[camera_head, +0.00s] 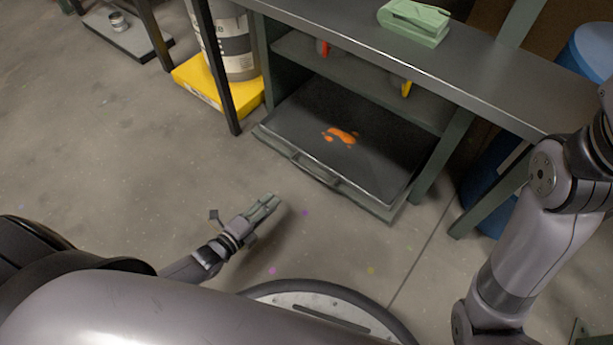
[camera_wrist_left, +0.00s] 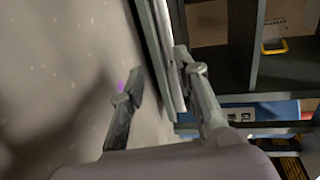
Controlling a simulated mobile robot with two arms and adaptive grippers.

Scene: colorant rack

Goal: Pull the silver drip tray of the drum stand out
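The drip tray (camera_head: 378,190) lies in the lowest level of the drum stand (camera_head: 432,165), with a dark top, an orange spill and a handle on its metal front edge. My left gripper (camera_head: 266,203) is low over the floor in front of that edge, apart from it in the head view. In the left wrist view my left gripper (camera_wrist_left: 162,92) is open, its fingers wide apart and nothing clasped. A long silver edge (camera_wrist_left: 163,45), seemingly the tray front, runs beside the right-hand finger; I cannot tell whether they touch. My right gripper is not clearly visible.
A green clamp-like object (camera_head: 415,20) sits on the stand's top. A drum (camera_head: 230,45) stands on a yellow base (camera_head: 205,85) to the left. Blue drums show at the right. The floor (camera_head: 130,150) before the tray is clear except for my left arm and base.

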